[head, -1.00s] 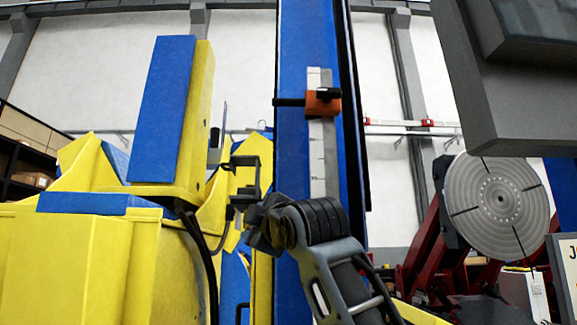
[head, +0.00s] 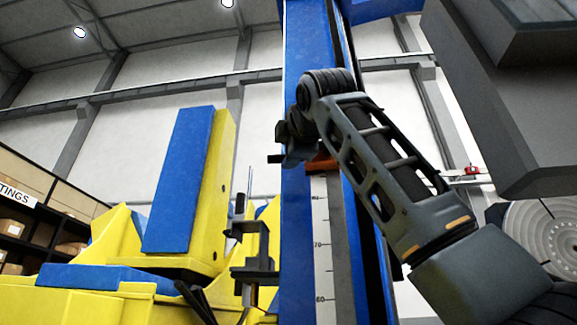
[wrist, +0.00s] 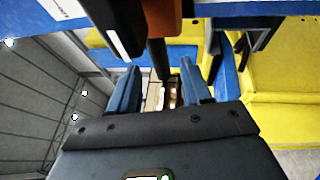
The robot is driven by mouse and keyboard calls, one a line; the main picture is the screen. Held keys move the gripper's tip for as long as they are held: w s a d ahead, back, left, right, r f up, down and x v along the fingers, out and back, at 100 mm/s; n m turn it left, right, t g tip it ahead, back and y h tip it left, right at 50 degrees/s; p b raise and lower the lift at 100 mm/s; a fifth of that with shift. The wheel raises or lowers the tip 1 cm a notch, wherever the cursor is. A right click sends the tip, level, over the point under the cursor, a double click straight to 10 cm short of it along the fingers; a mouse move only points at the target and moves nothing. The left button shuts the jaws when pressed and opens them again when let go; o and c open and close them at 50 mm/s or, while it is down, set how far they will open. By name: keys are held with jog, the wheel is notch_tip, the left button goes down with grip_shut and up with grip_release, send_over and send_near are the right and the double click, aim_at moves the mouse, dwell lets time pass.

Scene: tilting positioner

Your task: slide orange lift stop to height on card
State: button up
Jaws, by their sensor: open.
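The orange lift stop (head: 322,164) is on the blue column, at the upper end of the pale scale (head: 321,240). In the head view my gripper (head: 290,155) is beside the stop, at the column's left edge. The card is not in view.
A yellow and blue machine (head: 185,190) stands left of the column. A black bracket (head: 253,250) sits close to the column's left side. A large grey block (head: 500,110) hangs at the upper right. Shelves (head: 40,215) stand far left.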

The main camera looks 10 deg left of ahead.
jog(key=shift+p+x, duration=0.9)
jog(key=shift+x, duration=1.75)
jog(key=shift+d, duration=0.1)
jog(key=shift+c, duration=0.5)
grip_shut()
jog(key=shift+f, duration=0.1)
